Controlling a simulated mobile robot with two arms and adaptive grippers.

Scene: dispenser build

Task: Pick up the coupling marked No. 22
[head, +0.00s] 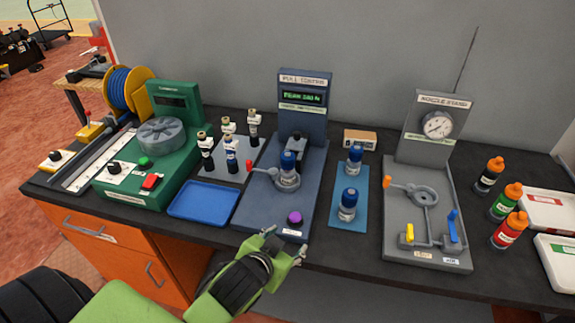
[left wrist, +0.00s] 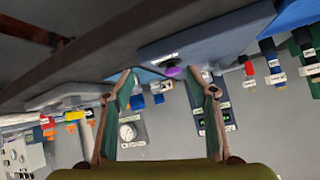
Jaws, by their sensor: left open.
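Several upright pieces with white label bands, likely the couplings (head: 206,150), stand on a grey plate (head: 238,174) left of the pull tester (head: 303,100). One at the front (head: 231,150) is blue in part. Their numbers are too small to read, so I cannot tell which is No. 22. Banded pieces (left wrist: 305,50) also show at the right of the left wrist view. My left gripper (head: 287,245) is open and empty at the bench's front edge, near the tester's purple button (head: 295,217); it also shows in the left wrist view (left wrist: 162,76).
A blue tray (head: 204,201) lies in front of the plate. A blue-capped piece (head: 288,163) sits on the tester, and two more stand on a blue mat (head: 334,213). The nozzle stand (head: 433,155) and bottles (head: 505,200) are to the right; a green machine (head: 180,110) is left.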

